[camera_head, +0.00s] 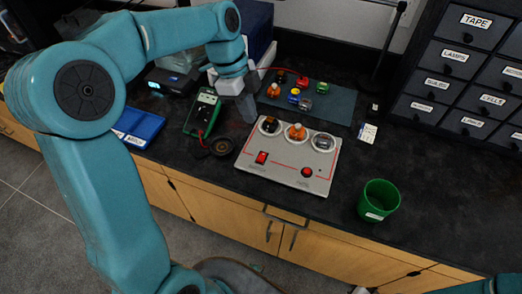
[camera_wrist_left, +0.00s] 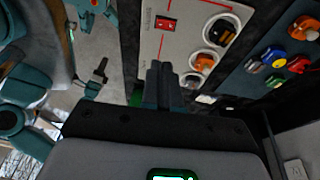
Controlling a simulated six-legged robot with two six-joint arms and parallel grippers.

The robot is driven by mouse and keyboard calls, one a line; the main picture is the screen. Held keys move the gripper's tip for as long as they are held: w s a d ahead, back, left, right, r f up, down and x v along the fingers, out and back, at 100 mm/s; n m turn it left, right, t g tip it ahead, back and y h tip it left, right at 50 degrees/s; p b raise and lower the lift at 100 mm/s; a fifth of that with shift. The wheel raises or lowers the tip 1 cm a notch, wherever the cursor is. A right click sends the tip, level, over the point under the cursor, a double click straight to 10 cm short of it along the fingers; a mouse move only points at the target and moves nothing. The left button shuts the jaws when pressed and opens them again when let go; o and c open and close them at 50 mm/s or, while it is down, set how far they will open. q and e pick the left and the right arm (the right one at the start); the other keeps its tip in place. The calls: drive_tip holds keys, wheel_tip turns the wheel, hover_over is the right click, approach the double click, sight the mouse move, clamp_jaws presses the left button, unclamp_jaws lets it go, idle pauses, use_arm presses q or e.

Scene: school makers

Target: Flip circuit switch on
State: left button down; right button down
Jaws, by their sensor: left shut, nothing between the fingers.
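The grey circuit panel (camera_head: 285,185) lies on the dark worktop. Its red rocker switch (camera_head: 262,157) is at the front left and a red round button (camera_head: 307,172) at the front right. Whether the rocker is on or off is too small to tell. The rocker also shows in the left wrist view (camera_wrist_left: 166,23). My left gripper (camera_head: 248,110) is shut and empty, above the worktop by the panel's back left corner, apart from the rocker. Its fingers (camera_wrist_left: 163,85) show together in the wrist view. Of my right arm, only parts show at the lower right; its jaws are unclear.
Round sockets with an orange-topped part (camera_head: 296,131) line the panel's back. A green multimeter (camera_head: 202,113) and blue tray (camera_head: 138,127) are left. A mat (camera_head: 335,104) with coloured parts is behind. A green cup (camera_head: 378,200) stands right. Labelled drawers (camera_head: 460,70) are at the back right.

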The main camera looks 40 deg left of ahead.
use_arm(q)
drive_tip(key=shift+s+a, duration=0.1)
drive_tip(key=shift+s, duration=0.05)
approach(261, 160)
drive_tip(key=x, duration=0.5)
drive_tip(key=shift+f+b, duration=0.25)
drive_tip(key=shift+b, duration=0.05)
drive_tip(key=shift+f, duration=0.5)
